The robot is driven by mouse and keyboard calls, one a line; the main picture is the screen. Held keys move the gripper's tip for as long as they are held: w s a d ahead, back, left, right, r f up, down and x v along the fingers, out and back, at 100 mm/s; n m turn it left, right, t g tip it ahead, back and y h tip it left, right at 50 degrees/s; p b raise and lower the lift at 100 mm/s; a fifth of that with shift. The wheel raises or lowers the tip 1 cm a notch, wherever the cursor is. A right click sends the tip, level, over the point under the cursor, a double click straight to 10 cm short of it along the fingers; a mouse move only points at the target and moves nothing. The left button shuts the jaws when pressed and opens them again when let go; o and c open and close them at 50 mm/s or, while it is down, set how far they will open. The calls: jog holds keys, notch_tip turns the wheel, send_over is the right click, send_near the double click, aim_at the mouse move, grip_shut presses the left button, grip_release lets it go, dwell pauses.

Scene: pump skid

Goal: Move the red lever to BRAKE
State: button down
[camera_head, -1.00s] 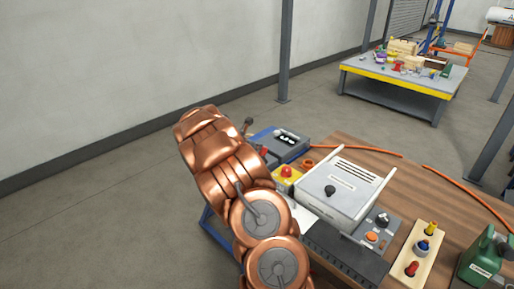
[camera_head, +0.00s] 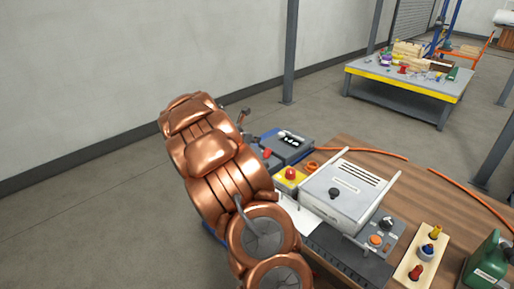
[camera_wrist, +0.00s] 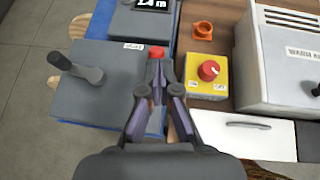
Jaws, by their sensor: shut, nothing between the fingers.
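A red part (camera_wrist: 157,53), which looks like the red lever's end, shows just beyond my fingertips at the right edge of a grey box (camera_wrist: 105,103) in the wrist view. A red part (camera_head: 267,153) also shows beside my arm in the head view. My gripper (camera_wrist: 158,68) is shut and empty, its tips close to the red part; I cannot tell if they touch. The lever's base is hidden behind the fingers. A small white label (camera_wrist: 133,46) is too small to read, and I cannot make out a BRAKE mark.
A dark lever (camera_wrist: 80,66) stands up from the grey box on the left. A yellow box with a red button (camera_wrist: 208,72) is close on the right, beside a large grey-white cabinet (camera_wrist: 285,60). A display unit (camera_wrist: 145,18) is behind. An orange ring (camera_wrist: 203,31) lies near it.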

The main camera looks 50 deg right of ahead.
jog(key=shift+s+a+r+b, duration=0.1)
jog(key=shift+a+r, duration=0.1)
jog(key=shift+r, duration=0.65)
jog(key=shift+s+a+r+b, duration=0.1)
jog(key=shift+a+r, duration=0.15)
jog(key=shift+r, duration=0.65)
jog(key=shift+a+r+b, duration=0.1)
jog(key=shift+a+r, duration=0.1)
jog(key=shift+r, duration=0.65)
jog(key=s+a+f+m+y, duration=0.1)
jog(key=s+a+m+y, duration=0.3)
jog(key=s+a, duration=0.6)
jog(key=s+a+m+g+y, duration=0.1)
jog(key=s+a+m+y, duration=0.3)
jog(key=a, duration=1.7)
jog(key=s+a+f+m+g+y, duration=0.1)
jog(key=s+a+m+y, duration=0.2)
jog(key=s+a+m, duration=0.7)
jog(key=s+a, duration=0.6)
jog(key=s, duration=0.1)
jog(key=shift+s+a+f+m+y, duration=0.3)
jog(key=shift+a+f+y, duration=0.05)
jog(key=shift+y, duration=0.05)
